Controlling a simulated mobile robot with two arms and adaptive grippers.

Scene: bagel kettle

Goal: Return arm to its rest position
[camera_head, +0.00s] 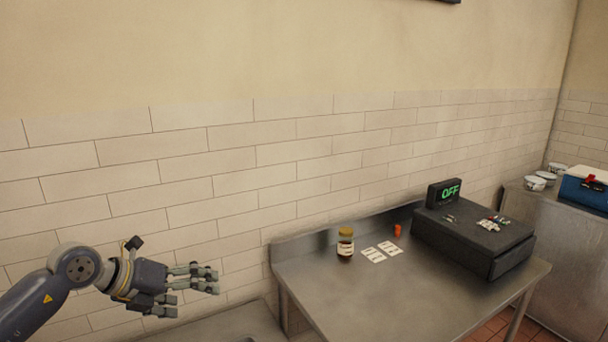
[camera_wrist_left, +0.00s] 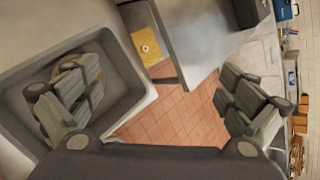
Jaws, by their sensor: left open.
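My left gripper (camera_head: 192,288) is at the lower left of the head view, in front of the tiled wall and left of the metal table (camera_head: 385,305). It is open, with nothing between its fingers. In the left wrist view its two finger sets (camera_wrist_left: 160,100) stand wide apart, with a sink basin (camera_wrist_left: 134,98) and the tiled floor (camera_wrist_left: 165,118) beyond them. A round, tan-rimmed thing lies in the basin, partly hidden behind one finger set. My right gripper is not in view.
A blue cooler (camera_head: 583,190) and white bowls (camera_head: 535,183) are at the far right.

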